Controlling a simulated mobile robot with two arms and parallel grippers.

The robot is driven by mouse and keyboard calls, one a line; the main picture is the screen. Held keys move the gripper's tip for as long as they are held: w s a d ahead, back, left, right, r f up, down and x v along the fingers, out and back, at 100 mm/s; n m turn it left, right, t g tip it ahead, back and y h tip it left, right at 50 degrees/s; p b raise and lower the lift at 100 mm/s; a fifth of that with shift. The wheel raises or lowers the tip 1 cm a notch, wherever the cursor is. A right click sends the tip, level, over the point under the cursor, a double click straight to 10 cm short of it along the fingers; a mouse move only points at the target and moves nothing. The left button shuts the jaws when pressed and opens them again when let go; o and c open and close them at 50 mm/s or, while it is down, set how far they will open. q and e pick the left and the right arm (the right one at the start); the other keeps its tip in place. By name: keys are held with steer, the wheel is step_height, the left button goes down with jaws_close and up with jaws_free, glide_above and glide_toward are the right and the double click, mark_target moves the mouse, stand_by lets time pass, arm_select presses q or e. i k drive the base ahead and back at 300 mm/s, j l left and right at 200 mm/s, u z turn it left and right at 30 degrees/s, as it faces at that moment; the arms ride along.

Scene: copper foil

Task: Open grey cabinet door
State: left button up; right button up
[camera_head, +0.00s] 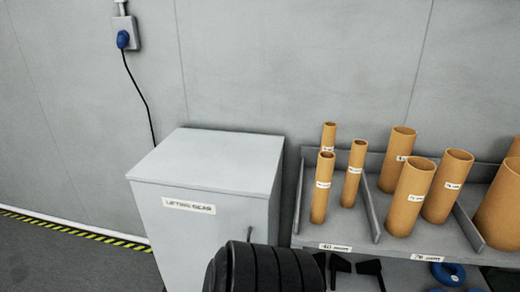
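The grey cabinet (195,160) stands against the wall, left of centre. Its front carries a white label (189,205) reading "LIFTING GEAR". The door looks closed. A thin dark handle (249,233) shows near the right side of the front. A black ribbed rounded shape (265,270) covers the lower right of the front, just below the handle; I cannot tell if it is part of my arm. I cannot make out either gripper or its fingertips.
A grey shelf rack (428,243) with several copper-coloured tubes (409,195) stands right of the cabinet. Dark pieces (371,268) and a blue ring (447,274) show below. A cable (139,88) hangs from a wall socket. Floor at left is clear.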

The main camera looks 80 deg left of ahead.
mark_target(186, 229)
steer(key=u, duration=3.25)
